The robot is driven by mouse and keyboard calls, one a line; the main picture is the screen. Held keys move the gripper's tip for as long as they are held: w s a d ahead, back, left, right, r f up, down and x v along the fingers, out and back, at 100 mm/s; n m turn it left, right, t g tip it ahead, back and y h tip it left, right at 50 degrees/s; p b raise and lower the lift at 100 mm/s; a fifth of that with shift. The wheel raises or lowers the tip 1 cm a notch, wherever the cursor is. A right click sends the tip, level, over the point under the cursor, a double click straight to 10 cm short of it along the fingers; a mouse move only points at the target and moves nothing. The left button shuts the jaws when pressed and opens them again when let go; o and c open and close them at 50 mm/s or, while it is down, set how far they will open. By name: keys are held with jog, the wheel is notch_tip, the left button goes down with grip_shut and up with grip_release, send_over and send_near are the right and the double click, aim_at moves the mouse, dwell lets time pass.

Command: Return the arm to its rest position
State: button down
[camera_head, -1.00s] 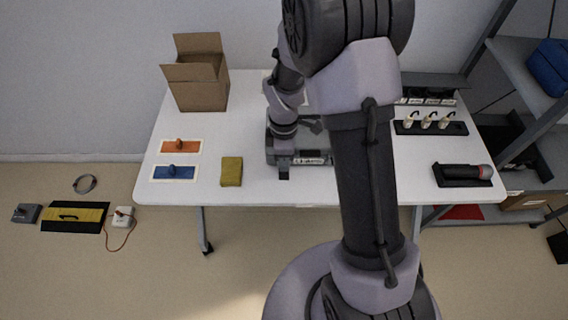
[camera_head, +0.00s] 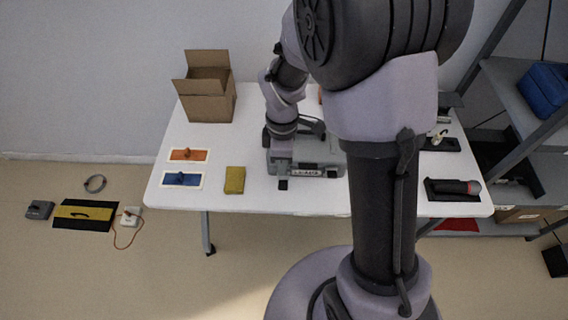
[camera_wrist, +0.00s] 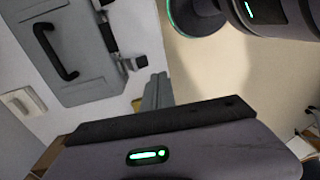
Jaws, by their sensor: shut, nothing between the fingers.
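My gripper (camera_head: 283,184) points down at the front left of a grey case (camera_head: 325,170) on the white table (camera_head: 225,205). Its fingers (camera_wrist: 157,92) also show in the wrist view, shut and empty, beside the case's edge. I cannot tell whether they touch the case. The case (camera_wrist: 90,85) has a dark handle (camera_wrist: 55,52) and latches in the wrist view. My arm bends high over the table and hides part of its middle and right side.
An open cardboard box (camera_head: 207,105) stands at the table's back left. A dark tool (camera_head: 453,188) lies at right. Shelves (camera_head: 535,100) stand beyond. Front floor is clear.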

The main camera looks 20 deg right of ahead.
jog(key=shift+s+a+r, duration=0.1)
jog(key=shift+s+r, duration=0.1)
jog(key=shift+r, duration=0.35)
